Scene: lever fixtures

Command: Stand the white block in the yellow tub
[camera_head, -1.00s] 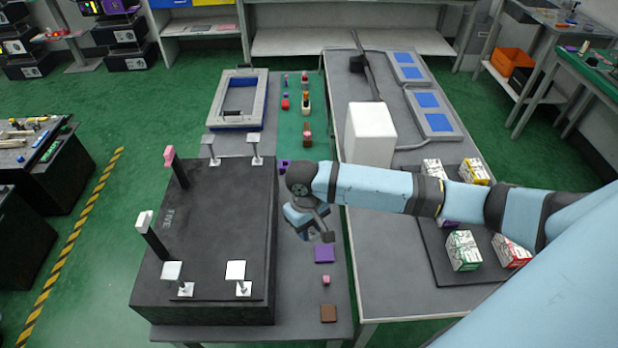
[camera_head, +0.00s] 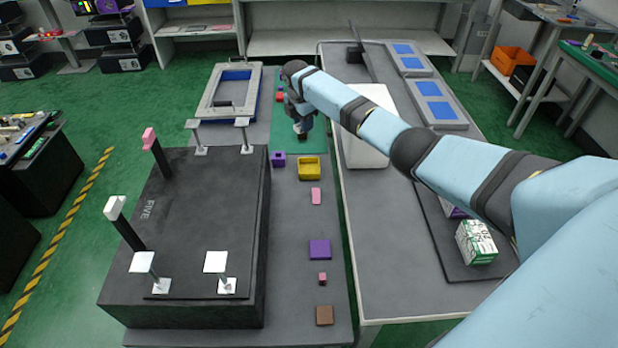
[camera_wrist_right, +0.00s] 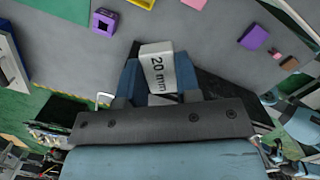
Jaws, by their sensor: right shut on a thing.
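My right gripper (camera_head: 299,131) hangs over the green mat at the back of the narrow grey table, beyond the yellow tub (camera_head: 309,172). In the right wrist view its blue fingers (camera_wrist_right: 159,80) are shut on the white block (camera_wrist_right: 157,62), which is marked "20 mm". In the head view the block cannot be made out clearly. The tub is open-topped and sits at the mat's near edge; its edge also shows at the top of the wrist view (camera_wrist_right: 139,2). The gripper and block are apart from the tub. My left gripper is not in view.
A purple hollow cube (camera_head: 278,159) stands just left of the tub. A pink block (camera_head: 316,196) and a purple square (camera_head: 319,249) lie nearer. A black lever fixture (camera_head: 200,230) borders the left; a tall white box (camera_head: 362,148) stands on the right table.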

